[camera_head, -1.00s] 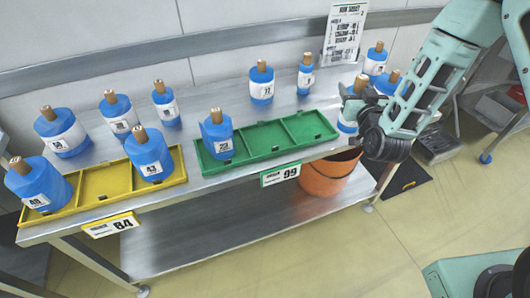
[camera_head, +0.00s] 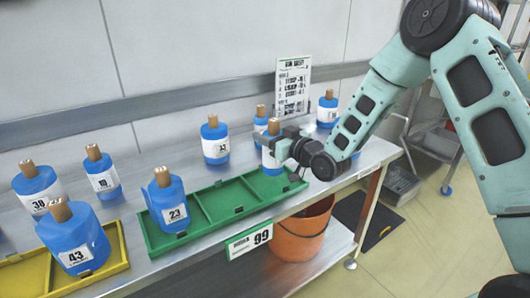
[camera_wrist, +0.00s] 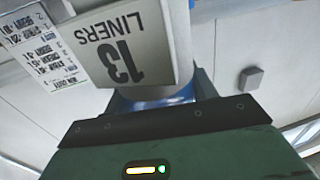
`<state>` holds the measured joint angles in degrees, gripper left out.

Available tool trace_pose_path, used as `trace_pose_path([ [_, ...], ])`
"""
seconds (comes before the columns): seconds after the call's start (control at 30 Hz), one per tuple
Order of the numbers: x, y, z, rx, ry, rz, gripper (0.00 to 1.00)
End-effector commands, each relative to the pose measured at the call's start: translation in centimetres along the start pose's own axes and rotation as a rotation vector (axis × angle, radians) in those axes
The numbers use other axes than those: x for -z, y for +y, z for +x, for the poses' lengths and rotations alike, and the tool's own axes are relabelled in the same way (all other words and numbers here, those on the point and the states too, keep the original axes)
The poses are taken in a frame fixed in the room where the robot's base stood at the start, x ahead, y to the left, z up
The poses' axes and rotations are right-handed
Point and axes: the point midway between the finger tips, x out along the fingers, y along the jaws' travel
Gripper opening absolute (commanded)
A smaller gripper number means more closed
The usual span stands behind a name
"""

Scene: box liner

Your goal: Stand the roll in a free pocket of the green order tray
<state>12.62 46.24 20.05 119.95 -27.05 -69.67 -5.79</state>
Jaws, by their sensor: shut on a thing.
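My gripper (camera_head: 284,148) is shut on a blue roll (camera_head: 271,162) with a brown core and a white label. The roll is upright over the right-hand pocket of the green order tray (camera_head: 223,221); I cannot tell whether its base touches the pocket floor. In the wrist view the held roll's label (camera_wrist: 118,48) reads 13 LINERS, upside down. The tray's left pocket holds roll 23 (camera_head: 167,205). Its middle pocket is empty.
A yellow tray (camera_head: 118,262) with roll 43 (camera_head: 73,240) stands at the left. Several blue rolls stand behind the trays, including one (camera_head: 260,125) close behind the held roll and another (camera_head: 327,112) further right. A sign (camera_head: 292,88) stands at the back. An orange bucket (camera_head: 300,235) is below.

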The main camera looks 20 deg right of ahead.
Motion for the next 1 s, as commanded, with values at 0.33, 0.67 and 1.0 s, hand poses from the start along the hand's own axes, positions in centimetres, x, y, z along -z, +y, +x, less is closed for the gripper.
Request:
trace_pose_path([
  [0.33, -4.1, 0.0, 0.0, -0.001, 0.002, 0.001, 0.23],
  [0.67, -4.3, 0.0, 0.0, -0.001, 0.003, -0.001, 0.23],
  [1.0, -4.5, 0.0, 0.0, -0.001, 0.001, 0.0, 0.78],
])
